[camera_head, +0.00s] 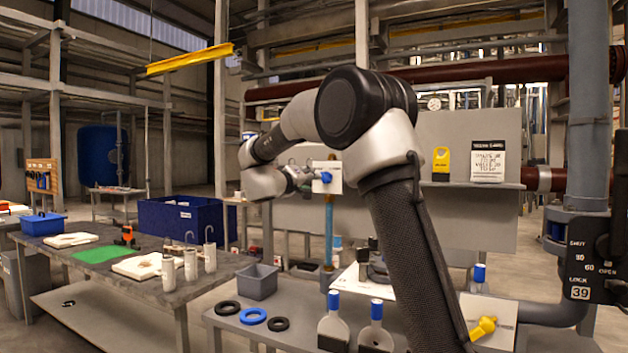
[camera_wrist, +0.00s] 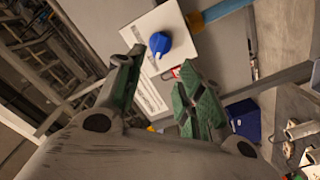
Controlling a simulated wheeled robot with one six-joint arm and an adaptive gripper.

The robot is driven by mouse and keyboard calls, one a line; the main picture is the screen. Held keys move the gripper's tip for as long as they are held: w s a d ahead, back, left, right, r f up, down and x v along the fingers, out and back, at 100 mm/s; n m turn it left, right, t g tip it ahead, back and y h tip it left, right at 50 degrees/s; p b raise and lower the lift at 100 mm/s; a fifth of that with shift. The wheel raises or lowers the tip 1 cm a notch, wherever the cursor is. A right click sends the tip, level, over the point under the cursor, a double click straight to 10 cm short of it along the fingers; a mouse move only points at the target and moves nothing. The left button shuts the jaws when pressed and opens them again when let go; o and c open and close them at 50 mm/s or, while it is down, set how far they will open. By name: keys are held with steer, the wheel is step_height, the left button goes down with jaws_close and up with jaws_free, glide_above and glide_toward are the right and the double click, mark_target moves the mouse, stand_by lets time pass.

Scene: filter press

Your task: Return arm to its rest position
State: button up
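My arm rises from the lower right of the head view, bends at a black joint, and reaches left and down. My gripper (camera_head: 303,180) is in the air in front of a white panel with a blue knob (camera_head: 326,177). In the wrist view my gripper (camera_wrist: 160,90) has its two green-padded fingers spread apart with nothing between them. The blue knob (camera_wrist: 159,43) on its white plate shows beyond the fingers, apart from them.
A grey bench (camera_head: 290,300) in front holds a grey bin (camera_head: 258,282), rings and blue-capped bottles (camera_head: 334,325). A workbench (camera_head: 140,300) with a green mat (camera_head: 97,254) stands left. A blue crate (camera_head: 185,220) is behind it. A grey pipe (camera_head: 588,120) rises at right.

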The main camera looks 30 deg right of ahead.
steer(key=shift+s+a, duration=0.4)
steer(key=shift+a, duration=0.15)
